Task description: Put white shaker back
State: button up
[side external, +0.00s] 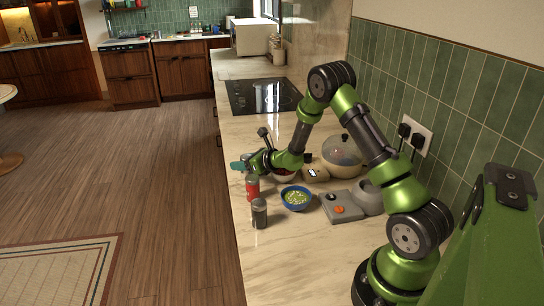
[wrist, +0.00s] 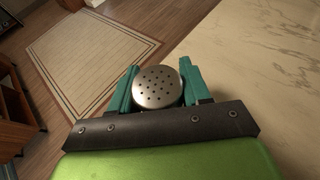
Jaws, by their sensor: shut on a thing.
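A shaker with a round, perforated metal lid (wrist: 158,87) sits between the teal fingers of my gripper (wrist: 160,88) in the wrist view. Its body is hidden below the lid, so its colour cannot be told. In the side view my gripper (side external: 239,166) is near the counter's left edge, with its fingers pointing left, and the held shaker is not clearly visible there. A red shaker (side external: 253,188) stands on the counter just in front of the gripper. A dark grey shaker (side external: 259,214) stands nearer the camera. No white shaker body is clearly visible.
A blue bowl with green contents (side external: 297,198) is right of the shakers. A grey device with an orange knob (side external: 340,207), a small beige device (side external: 315,173) and a glass-lidded pot (side external: 342,154) stand farther right. The black cooktop (side external: 262,96) lies behind.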

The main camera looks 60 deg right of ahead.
jog(key=shift+f, duration=0.15)
jog(key=o, duration=1.1)
